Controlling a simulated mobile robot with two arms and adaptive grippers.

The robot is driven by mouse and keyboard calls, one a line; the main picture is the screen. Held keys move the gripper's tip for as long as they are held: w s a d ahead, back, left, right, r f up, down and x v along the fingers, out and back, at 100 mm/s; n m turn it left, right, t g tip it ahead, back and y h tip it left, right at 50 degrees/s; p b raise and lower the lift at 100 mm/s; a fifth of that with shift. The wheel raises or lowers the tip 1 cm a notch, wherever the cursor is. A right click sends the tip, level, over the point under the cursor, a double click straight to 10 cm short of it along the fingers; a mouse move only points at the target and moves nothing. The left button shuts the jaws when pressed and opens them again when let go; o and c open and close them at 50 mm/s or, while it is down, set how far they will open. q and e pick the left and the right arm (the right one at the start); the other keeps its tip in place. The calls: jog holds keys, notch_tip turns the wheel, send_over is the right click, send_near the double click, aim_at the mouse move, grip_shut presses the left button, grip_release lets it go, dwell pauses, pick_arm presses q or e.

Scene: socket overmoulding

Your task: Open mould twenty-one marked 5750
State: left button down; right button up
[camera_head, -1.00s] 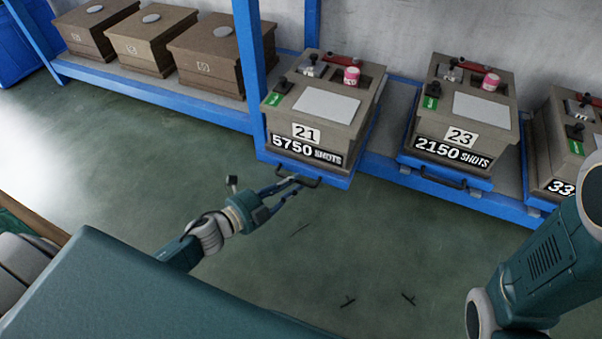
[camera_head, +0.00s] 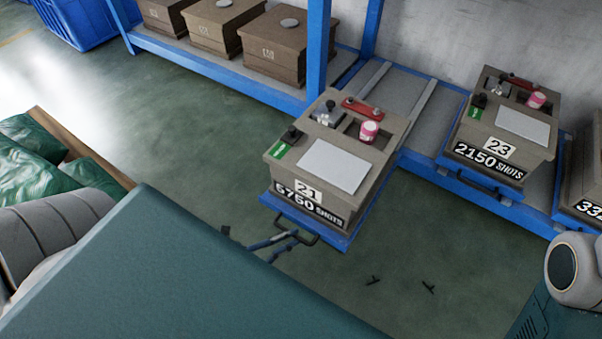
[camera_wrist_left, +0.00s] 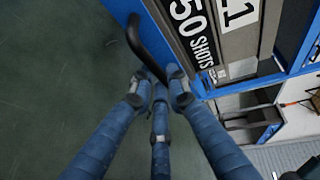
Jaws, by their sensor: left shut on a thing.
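Mould 21 (camera_head: 338,158), a grey-brown box marked 5750 shots, sits on a blue drawer tray (camera_head: 345,238) that stands out from the rack over the floor. The mould is shut, with a light plate, a red bar, a pink-and-white pot and a green tag on its top. My left gripper (camera_head: 290,236) is shut on the black handle (camera_head: 312,240) at the tray's front. The left wrist view shows the fingers (camera_wrist_left: 160,85) around the lower end of the handle (camera_wrist_left: 145,50), beside the mould's number plate. My right gripper is not in view.
Mould 23 (camera_head: 508,125), marked 2150 shots, stands on the rack at right, with another mould (camera_head: 585,165) beyond it. Brown boxes (camera_head: 275,45) stand on the left shelf. A blue upright (camera_head: 318,50) rises behind mould 21. Green bags (camera_head: 50,155) lie at far left.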

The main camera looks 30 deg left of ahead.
pick_arm(q)
jog(key=shift+s+p, duration=0.4)
jog(key=shift+s, duration=1.95)
jog(key=c, duration=1.7)
grip_release()
jog(key=shift+o, duration=0.2)
jog(key=shift+a, duration=0.1)
jog(key=v, duration=1.2)
